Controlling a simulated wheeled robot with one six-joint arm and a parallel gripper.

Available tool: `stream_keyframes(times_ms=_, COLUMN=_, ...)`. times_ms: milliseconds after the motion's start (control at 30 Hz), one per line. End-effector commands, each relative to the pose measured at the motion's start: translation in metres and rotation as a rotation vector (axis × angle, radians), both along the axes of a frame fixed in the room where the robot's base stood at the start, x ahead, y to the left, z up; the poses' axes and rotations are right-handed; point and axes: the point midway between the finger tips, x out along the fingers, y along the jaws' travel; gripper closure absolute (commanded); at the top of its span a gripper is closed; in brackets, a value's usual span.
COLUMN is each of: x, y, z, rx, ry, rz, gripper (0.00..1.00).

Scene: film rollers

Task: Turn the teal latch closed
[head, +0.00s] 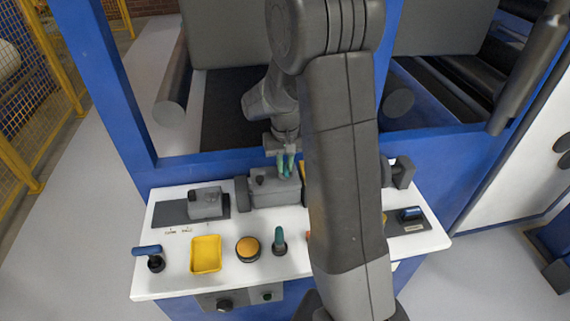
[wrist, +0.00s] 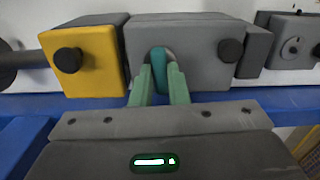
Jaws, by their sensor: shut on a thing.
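The teal latch (wrist: 158,62) is on the face of a grey block (wrist: 195,65) in the wrist view and looks upright there. My gripper (wrist: 158,78) has its two pale green fingers on either side of the latch, shut on it. In the head view my gripper (head: 285,167) reaches down to the same grey block (head: 272,189) at the back of the white console. The latch cannot be told apart from the fingers there, and my arm hides part of the console.
A yellow block (wrist: 92,60) with a black knob stands beside the grey block. On the white console (head: 225,281) are a blue-handled lever (head: 147,250), a yellow tray (head: 206,254), an orange button (head: 248,247) and a separate teal-handled lever (head: 279,238). Blue machine posts (head: 105,80) rise behind.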

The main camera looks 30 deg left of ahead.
Motion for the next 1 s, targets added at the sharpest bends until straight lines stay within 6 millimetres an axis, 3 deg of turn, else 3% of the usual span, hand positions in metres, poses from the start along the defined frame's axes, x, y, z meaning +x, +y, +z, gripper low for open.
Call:
stream_keyframes(times_ms=400, x=0.0, y=0.0, z=0.001, rx=0.001, ry=-0.001, rz=-0.007, gripper=1.0)
stream_keyframes(times_ms=433, x=0.0, y=0.0, z=0.001, rx=0.001, ry=-0.001, rz=-0.007, gripper=0.82)
stream_keyframes(times_ms=533, x=0.0, y=0.0, z=0.001, rx=0.001, ry=-0.001, rz=-0.007, gripper=0.64)
stream_keyframes(times_ms=833, x=0.0, y=0.0, z=0.002, rx=0.001, ry=-0.001, rz=-0.007, gripper=0.64)
stream_keyframes(times_ms=1000, x=0.001, y=0.001, z=0.019, rx=0.004, ry=-0.003, rz=-0.007, gripper=0.64)
